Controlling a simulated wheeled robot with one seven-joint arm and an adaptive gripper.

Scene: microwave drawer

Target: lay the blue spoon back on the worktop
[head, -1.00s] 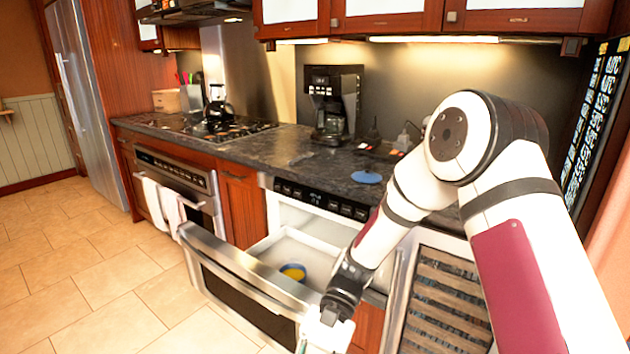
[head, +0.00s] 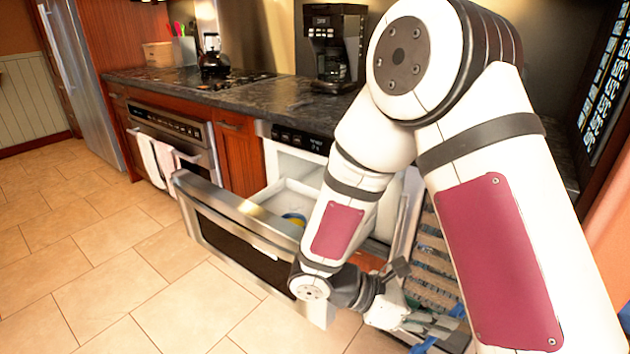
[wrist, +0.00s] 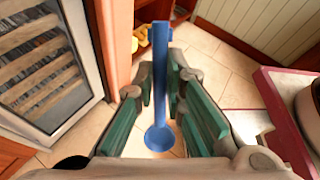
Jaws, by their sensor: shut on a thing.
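The blue spoon (wrist: 163,70) is held between the green-padded fingers of my gripper (wrist: 161,88) in the wrist view. Its handle points up in the picture and its bowl end is at the bottom. In the head view my gripper (head: 437,326) is low at the lower right, in front of the wine cooler, and blue parts of the spoon (head: 458,310) show beside the fingers. The dark stone worktop (head: 275,97) runs along the cabinets, above and behind the gripper. My arm hides its right part.
The microwave drawer (head: 240,238) stands open with a blue and yellow bowl (head: 294,219) inside. A coffee maker (head: 333,50) and a kettle (head: 213,60) stand at the back. The wine cooler (wrist: 45,65) is close on the left in the wrist view. Worktop left of the coffee maker looks clear.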

